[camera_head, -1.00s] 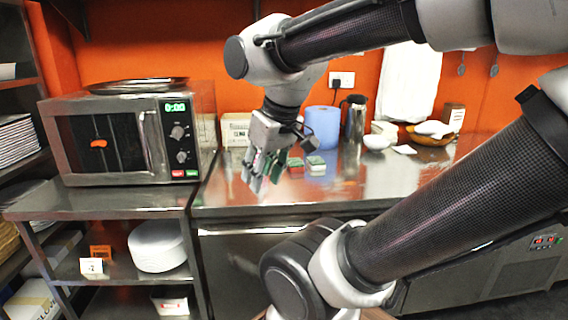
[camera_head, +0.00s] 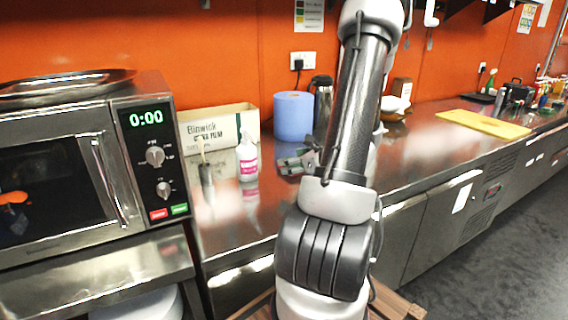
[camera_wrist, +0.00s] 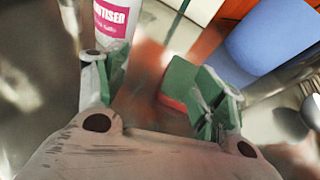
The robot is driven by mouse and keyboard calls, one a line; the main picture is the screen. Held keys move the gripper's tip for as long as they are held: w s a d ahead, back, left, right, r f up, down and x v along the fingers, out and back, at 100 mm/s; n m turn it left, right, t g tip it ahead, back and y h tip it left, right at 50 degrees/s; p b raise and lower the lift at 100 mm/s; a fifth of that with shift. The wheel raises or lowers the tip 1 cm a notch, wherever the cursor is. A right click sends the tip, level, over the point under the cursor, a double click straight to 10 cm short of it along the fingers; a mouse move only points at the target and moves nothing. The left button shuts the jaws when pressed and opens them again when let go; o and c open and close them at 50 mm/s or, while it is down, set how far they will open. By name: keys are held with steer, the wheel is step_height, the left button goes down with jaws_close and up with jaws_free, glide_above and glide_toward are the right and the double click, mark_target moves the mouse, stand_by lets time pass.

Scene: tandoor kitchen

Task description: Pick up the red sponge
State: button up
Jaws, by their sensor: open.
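The fingers have green pads and are spread open with nothing held. I cannot tell how far above the sponge they are. In the head view my gripper (camera_head: 299,161) is low over the counter, mostly behind my forearm. I cannot make out the sponge there.
A sanitiser bottle (camera_head: 247,160) stands left of my gripper. A blue paper roll (camera_head: 293,117) and a steel flask (camera_head: 323,104) stand behind. A cling film box (camera_head: 217,124) is at the back, beside the microwave (camera_head: 95,160). A yellow board (camera_head: 484,124) lies on the counter at right.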

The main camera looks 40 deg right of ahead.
steer(key=d+m, duration=0.1)
steer(key=d+f+m+h, duration=0.1)
steer(key=d, duration=0.1)
steer(key=d+f+h, duration=0.1)
steer(key=shift+d+f+m, duration=0.1)
steer(key=shift+d+m, duration=0.15)
steer(key=shift+m, duration=0.15)
steer(key=shift+x, duration=1)
steer(key=x, duration=0.5)
steer(key=shift+w, duration=0.25)
steer(key=c, duration=0.4)
